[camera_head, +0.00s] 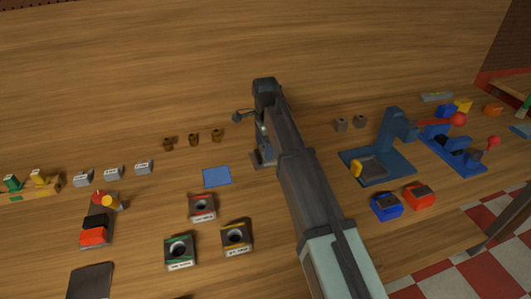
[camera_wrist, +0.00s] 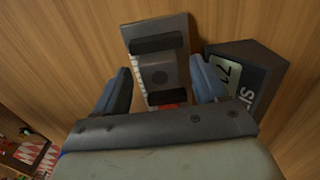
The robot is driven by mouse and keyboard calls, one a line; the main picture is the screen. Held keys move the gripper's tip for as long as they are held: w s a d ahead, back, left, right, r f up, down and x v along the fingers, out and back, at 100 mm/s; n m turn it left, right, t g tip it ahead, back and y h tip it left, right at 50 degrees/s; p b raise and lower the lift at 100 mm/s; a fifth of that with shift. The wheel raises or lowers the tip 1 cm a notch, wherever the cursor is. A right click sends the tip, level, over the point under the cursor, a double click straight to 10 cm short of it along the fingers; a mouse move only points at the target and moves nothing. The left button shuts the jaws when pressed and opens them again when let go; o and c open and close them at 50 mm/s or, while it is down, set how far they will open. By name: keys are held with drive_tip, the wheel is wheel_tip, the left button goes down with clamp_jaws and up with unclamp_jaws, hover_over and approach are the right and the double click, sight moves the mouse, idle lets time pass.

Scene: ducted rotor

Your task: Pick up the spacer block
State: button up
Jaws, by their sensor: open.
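My gripper (camera_wrist: 160,66) points down at the table with its two blue-grey fingers apart. Between and beyond the fingers lies a grey plate (camera_wrist: 160,73) with two black bars across it, a round mark in the middle and a scale along its left edge. A bit of red shows near the palm. To the right, outside the right finger, lies a dark block (camera_wrist: 256,80) with a pale label, partly hidden by the finger. I cannot tell which is the spacer block. In the head view, my arm partly hides a grey piece (camera_head: 262,158) below the gripper.
A blue square (camera_head: 217,177) lies left of my arm, with several labelled square blocks (camera_head: 203,207) nearer the front. Small brown cylinders (camera_head: 194,140) stand behind. A blue fixture (camera_head: 392,140) and blue and orange blocks (camera_head: 386,207) are on the right. The wooden table behind is clear.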

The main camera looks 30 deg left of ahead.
wheel_tip(320, 180, down, 2)
drive_tip(key=shift+f, duration=0.1)
drive_tip(key=c, duration=1.2)
